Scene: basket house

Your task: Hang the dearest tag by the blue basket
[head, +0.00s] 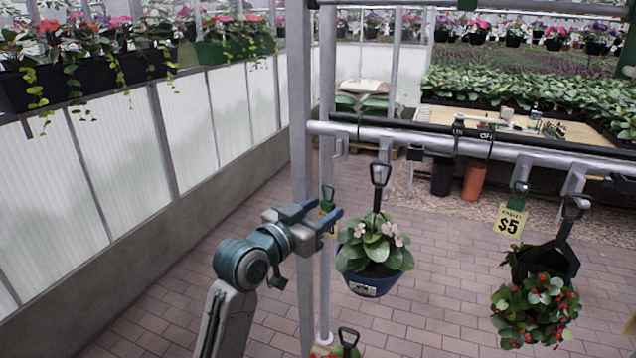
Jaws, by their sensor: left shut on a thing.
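My left gripper (330,212) is shut on a yellow tag (333,226) with a green clip (327,194). The fingers cover part of this tag, so I cannot read its price. The gripper is just left of the blue basket (371,287), below the grey rail. The blue basket holds a leafy plant with pale flowers and hangs by a black handle (379,174) under the rail. A yellow tag marked $5 (510,221) hangs by a green clip from the rail, left of a black basket (543,262) of red-dotted plants. My right gripper is not in view.
The grey rail (470,149) runs across with several brackets, including an empty-looking one (341,148) above my gripper. A grey upright post (301,180) stands close by. Another black handle (348,337) shows at the bottom edge. Brick floor (440,270) lies open beneath.

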